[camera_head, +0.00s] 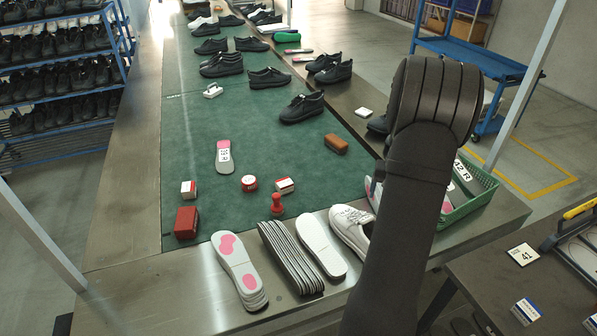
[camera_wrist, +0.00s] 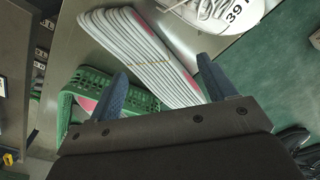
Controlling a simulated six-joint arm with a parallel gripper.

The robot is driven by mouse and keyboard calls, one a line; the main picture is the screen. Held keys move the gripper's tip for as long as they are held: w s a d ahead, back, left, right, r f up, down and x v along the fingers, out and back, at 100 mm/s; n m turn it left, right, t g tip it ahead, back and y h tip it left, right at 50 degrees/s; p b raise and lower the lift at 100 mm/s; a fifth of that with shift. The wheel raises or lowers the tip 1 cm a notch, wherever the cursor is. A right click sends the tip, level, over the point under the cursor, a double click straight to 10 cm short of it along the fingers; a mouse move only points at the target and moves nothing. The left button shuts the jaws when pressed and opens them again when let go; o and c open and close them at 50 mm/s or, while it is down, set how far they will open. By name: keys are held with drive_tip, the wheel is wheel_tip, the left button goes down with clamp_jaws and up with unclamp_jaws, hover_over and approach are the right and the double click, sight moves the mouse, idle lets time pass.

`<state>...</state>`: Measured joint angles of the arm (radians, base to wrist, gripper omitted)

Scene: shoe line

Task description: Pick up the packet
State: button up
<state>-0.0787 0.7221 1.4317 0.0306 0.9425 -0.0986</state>
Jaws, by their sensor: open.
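I cannot tell for certain which thing is the packet. The wrist view shows a neat stack of white insoles (camera_wrist: 145,48) with pink at its end and a thin yellow line across it. My gripper (camera_wrist: 160,66) is open, its two blue fingers spread on either side of part of this stack in the picture. Nothing is held between them, and I cannot tell the depth gap. In the head view my arm hides my gripper and most of the spot beside the green basket (camera_head: 484,196). Small white-and-red boxes (camera_head: 188,190) (camera_head: 285,186) lie on the green mat.
The basket stands close to the stack in the wrist view (camera_wrist: 75,100). A white shoe (camera_head: 351,226) and insole stacks (camera_head: 289,258) (camera_head: 238,270) line the near table edge. A red box (camera_head: 186,222), red stamp (camera_head: 277,204) and brown block (camera_head: 336,144) lie nearby. The mat's middle is fairly clear.

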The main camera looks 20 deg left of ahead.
drive_tip(key=w+a+r+n+t+y, duration=0.15)
drive_tip(key=a+n, duration=0.35)
drive_tip(key=a, duration=1.3)
drive_tip(key=n+y, duration=0.2)
drive_tip(key=n, duration=0.2)
approach(284, 182)
drive_tip(key=shift+t, duration=0.35)
drive_tip(key=x, duration=0.4)
drive_tip(key=shift+s+a+f, duration=0.15)
drive_tip(key=shift+a+f, duration=0.2)
drive_tip(key=shift+a, duration=0.05)
drive_tip(key=shift+d+x, duration=0.15)
drive_tip(key=shift+x, duration=1.15)
drive_tip(key=shift+d+x, duration=0.15)
drive_tip(key=shift+x, duration=1.2)
drive_tip(key=shift+f, duration=0.1)
drive_tip(key=c, duration=1.1)
